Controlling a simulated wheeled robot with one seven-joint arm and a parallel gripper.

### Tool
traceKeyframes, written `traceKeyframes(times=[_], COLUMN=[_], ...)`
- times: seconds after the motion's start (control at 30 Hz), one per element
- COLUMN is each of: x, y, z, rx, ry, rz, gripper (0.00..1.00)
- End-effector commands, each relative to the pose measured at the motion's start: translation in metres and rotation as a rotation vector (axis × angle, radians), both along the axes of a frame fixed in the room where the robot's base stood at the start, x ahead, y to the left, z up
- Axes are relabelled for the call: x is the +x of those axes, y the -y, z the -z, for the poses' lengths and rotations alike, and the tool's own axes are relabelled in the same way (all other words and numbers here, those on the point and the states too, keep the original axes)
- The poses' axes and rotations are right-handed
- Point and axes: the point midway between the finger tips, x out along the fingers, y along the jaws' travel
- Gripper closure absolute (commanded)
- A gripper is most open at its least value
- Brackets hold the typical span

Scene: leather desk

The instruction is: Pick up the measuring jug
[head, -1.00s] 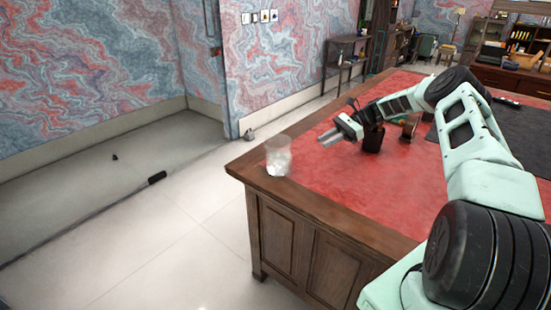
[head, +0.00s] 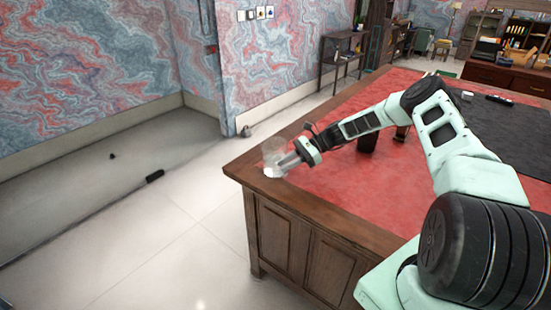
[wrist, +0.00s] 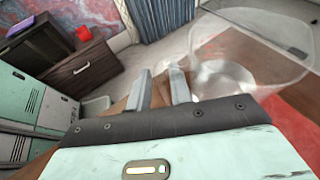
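The measuring jug (head: 269,157) is a clear, see-through vessel with a pale bottom. It stands upright at the near left corner of the desk. In the wrist view the jug (wrist: 255,42) shows large at the upper right, to the right of my fingers. My gripper (head: 286,164) is low over the desk beside the jug, its fingers pointing left and overlapping the jug's right side in the head view. In the wrist view my gripper (wrist: 162,86) is open, with a gap between its fingers and nothing between them. I cannot tell whether a finger touches the jug.
The desk (head: 312,218) has a wooden edge and a red leather top. A dark cup (head: 367,141) stands behind my forearm. A black mat (head: 480,128) lies to the right, with a dark remote-like item (head: 499,100) near it. Open floor lies left of the desk.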

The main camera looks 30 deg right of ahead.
Motion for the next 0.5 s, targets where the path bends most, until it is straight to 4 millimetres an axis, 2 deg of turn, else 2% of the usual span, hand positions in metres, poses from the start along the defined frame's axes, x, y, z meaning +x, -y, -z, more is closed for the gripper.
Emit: traceKeyframes(times=[0.3,0.37,0.4,0.5], x=[0.0012,0.0012,0.0012,0.0017], y=[-0.005,-0.005,-0.0049,-0.0049], z=[0.0022,0.0022,0.0022,0.0011], rx=[-0.001,-0.001,-0.001,0.0], ry=[0.002,0.0,0.0,0.003], rz=[0.002,0.001,0.001,0.001], gripper=[0.79,0.96,1.0,1.0])
